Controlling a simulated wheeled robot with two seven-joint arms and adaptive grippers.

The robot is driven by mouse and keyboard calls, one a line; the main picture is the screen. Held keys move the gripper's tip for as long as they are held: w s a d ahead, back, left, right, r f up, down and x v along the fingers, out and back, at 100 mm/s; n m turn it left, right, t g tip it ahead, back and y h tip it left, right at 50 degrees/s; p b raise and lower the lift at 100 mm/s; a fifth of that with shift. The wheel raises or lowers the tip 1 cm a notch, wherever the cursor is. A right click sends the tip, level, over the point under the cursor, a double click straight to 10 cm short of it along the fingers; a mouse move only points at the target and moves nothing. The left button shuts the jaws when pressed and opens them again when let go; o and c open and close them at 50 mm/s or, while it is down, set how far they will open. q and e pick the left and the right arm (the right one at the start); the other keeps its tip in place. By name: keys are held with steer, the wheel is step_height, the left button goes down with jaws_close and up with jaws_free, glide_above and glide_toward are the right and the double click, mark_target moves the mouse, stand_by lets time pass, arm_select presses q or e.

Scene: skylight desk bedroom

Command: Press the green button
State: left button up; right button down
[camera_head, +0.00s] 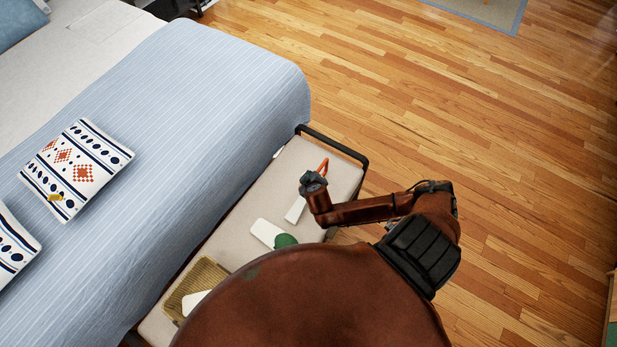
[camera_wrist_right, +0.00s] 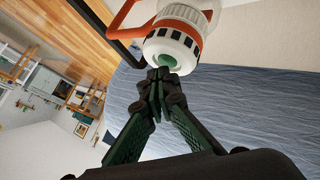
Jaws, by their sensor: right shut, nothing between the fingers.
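The green button (camera_wrist_right: 166,62) is a round pale-green disc in the end face of a white and orange lantern-like device (camera_wrist_right: 178,36) in the right wrist view. My right gripper (camera_wrist_right: 160,76) is shut and empty. Its fingertips are right at the button's lower edge in that view; I cannot tell whether they touch it. In the head view, my right gripper (camera_head: 312,180) is over the far end of the bench, and hides most of the device; its orange handle (camera_head: 323,166) shows beside the gripper. My left gripper is not in view.
The beige bench (camera_head: 238,226) has a dark rail (camera_head: 335,144) at its far end, beside the blue-covered bed (camera_head: 190,110). A white object (camera_head: 267,231), a green round object (camera_head: 286,241) and a woven basket (camera_head: 208,274) are on the bench. The wooden floor (camera_head: 480,110) is clear.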

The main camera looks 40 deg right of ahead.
steer(key=shift+f, duration=0.3)
stand_by(0.4)
steer(key=shift+r, duration=0.15)
steer(key=shift+r+p, duration=0.6)
steer(key=shift+p, duration=0.15)
step_height(320, 180, up, 6)
steer(key=p, duration=0.6)
